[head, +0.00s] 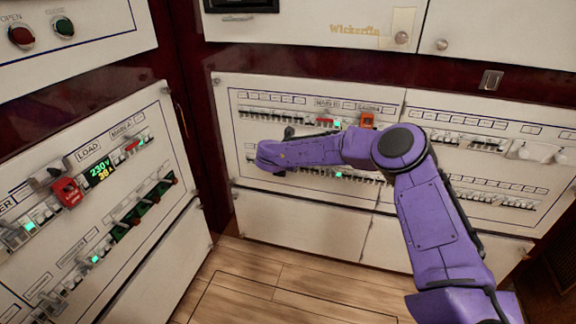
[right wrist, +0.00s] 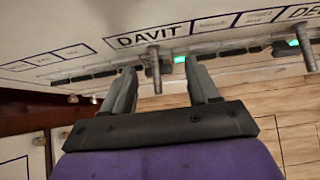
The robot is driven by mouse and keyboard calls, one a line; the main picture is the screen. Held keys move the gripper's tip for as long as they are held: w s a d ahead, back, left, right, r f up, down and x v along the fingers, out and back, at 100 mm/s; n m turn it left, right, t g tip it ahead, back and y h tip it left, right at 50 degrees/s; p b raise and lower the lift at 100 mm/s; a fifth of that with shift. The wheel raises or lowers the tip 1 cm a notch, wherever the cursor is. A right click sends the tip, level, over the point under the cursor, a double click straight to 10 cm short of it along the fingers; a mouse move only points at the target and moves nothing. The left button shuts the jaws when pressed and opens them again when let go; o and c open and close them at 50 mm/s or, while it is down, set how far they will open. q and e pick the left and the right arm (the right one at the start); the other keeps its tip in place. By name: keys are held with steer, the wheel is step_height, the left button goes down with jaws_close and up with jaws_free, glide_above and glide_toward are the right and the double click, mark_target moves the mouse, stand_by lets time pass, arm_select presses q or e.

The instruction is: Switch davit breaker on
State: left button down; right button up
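In the right wrist view, the DAVIT label (right wrist: 153,35) is on the white panel. A grey davit breaker lever (right wrist: 155,68) sticks out below it, with a lit green light (right wrist: 180,59) just to its right. My right gripper (right wrist: 162,80) is open, its two dark fingers apart on either side of the lever; I cannot tell whether either touches it. In the head view, my purple right arm reaches across the back panel and its gripper (head: 285,150) is at the panel's left part, largely hiding the lever there. My left gripper is not in view.
A second lever (right wrist: 306,52) with a green light stands to the right under a partly cut-off label. The left panel holds a red switch block (head: 67,191), a lit display (head: 101,172) and several levers. Wooden floor (head: 250,280) lies open below.

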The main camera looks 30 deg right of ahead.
steer(key=shift+r, duration=0.1)
steer(key=shift+s+a+r, duration=0.1)
steer(key=shift+a+r, duration=0.1)
steer(key=shift+r, duration=0.05)
steer(key=p+v, duration=0.2)
steer(key=v, duration=0.7)
steer(key=shift+s+r, duration=0.25)
steer(key=shift+a, duration=0.15)
